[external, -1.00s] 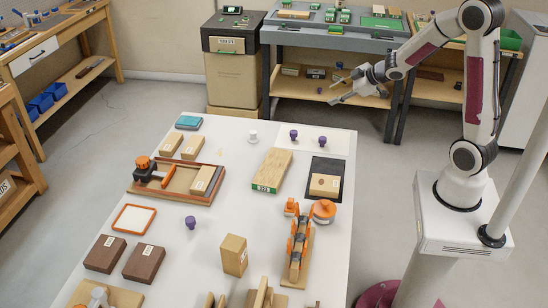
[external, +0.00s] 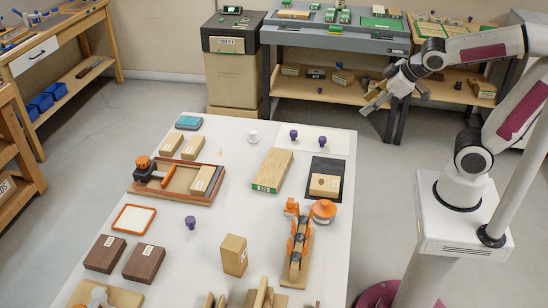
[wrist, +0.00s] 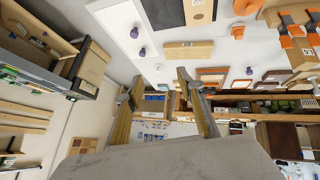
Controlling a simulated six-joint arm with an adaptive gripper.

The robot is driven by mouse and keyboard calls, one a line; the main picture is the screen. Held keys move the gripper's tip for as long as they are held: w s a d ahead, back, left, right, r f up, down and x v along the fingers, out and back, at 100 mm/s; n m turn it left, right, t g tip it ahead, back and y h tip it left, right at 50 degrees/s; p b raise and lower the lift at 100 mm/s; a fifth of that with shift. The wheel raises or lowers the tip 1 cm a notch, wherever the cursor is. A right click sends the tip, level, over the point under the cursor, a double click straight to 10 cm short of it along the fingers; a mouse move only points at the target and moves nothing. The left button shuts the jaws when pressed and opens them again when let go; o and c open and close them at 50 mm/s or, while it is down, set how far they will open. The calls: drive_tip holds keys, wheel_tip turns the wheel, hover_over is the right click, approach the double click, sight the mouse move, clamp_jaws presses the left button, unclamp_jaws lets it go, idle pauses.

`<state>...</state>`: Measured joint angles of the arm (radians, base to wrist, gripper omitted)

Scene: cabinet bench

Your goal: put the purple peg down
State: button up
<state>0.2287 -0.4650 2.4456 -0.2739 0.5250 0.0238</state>
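Two purple pegs stand upright on the white strip at the table's far right: the left one (external: 294,135) and the right one (external: 322,141). They also show in the wrist view, one above (wrist: 135,32) and one below (wrist: 142,52). A third purple peg (external: 190,222) stands on the open table right of the orange-framed pad; it also shows in the wrist view (wrist: 249,71). My gripper (external: 390,98) is in the air beyond the table's far right corner, apart from all pegs. In the wrist view its fingers (wrist: 160,78) are spread with nothing between them.
A white knob (external: 253,136) stands left of the far pegs. A long wooden block (external: 272,170), a black mat (external: 324,165) with a block and an orange clamp fixture (external: 299,237) occupy the right side. Bare table surface (external: 190,250) surrounds the third peg.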

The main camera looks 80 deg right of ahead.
drive_tip(key=s+a+g+y, duration=0.1)
drive_tip(key=s+a+y, duration=0.2)
drive_tip(key=s+a, duration=0.7)
drive_tip(key=shift+a+f+n, duration=0.2)
drive_tip(key=shift+a+n, duration=0.1)
drive_tip(key=shift+a, duration=0.35)
